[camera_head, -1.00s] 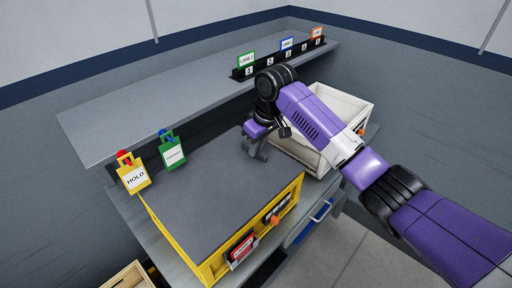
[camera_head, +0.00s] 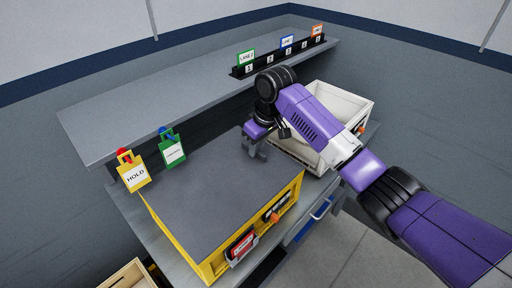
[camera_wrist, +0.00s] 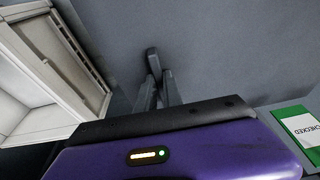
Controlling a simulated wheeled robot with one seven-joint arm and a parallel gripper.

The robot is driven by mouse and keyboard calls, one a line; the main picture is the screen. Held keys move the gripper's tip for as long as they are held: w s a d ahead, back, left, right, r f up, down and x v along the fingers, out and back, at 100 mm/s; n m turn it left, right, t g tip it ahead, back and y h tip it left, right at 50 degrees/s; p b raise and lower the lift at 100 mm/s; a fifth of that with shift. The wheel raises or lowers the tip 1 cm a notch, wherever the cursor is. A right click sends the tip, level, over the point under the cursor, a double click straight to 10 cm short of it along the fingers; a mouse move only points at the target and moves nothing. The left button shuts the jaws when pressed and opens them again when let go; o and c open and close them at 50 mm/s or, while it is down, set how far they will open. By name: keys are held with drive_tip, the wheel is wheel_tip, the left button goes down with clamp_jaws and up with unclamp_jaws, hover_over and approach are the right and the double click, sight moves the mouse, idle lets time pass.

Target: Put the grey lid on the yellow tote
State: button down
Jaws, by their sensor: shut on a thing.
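The grey lid (camera_head: 218,190) is a flat dark panel covering the top of the yellow tote (camera_head: 202,268). It looks about level and lined up with the rim; whether it is fully seated cannot be told. The tote stands on a grey bench, with a red-and-white label and an orange piece on its front. My gripper (camera_head: 255,150) is at the lid's far right edge, shut on the lid. The wrist view shows the fingers (camera_wrist: 158,80) close together against the lid's grey surface (camera_wrist: 220,45); the exact contact is partly hidden.
A white tote (camera_head: 348,104) stands right behind my gripper. A yellow HOLD tag (camera_head: 135,176) and a green tag (camera_head: 172,152) hang near the tote's back left. A grey shelf (camera_head: 180,88) runs above the bench, with a black numbered rail (camera_head: 280,60). A wooden crate (camera_head: 128,276) is below left.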

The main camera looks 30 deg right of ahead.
drive_tip(key=c, duration=1)
unclamp_jaws()
drive_tip(key=shift+r, duration=0.1)
drive_tip(key=shift+w+a+v, duration=0.1)
drive_tip(key=shift+w+v, duration=0.15)
drive_tip(key=shift+v, duration=0.85)
drive_tip(key=shift+w+a+v, duration=0.1)
drive_tip(key=shift+w+v, duration=0.15)
drive_tip(key=shift+v, duration=0.85)
drive_tip(key=shift+w+a+v, duration=0.1)
drive_tip(key=shift+w+v, duration=0.15)
drive_tip(key=shift+v, duration=0.85)
drive_tip(key=shift+r, duration=0.15)
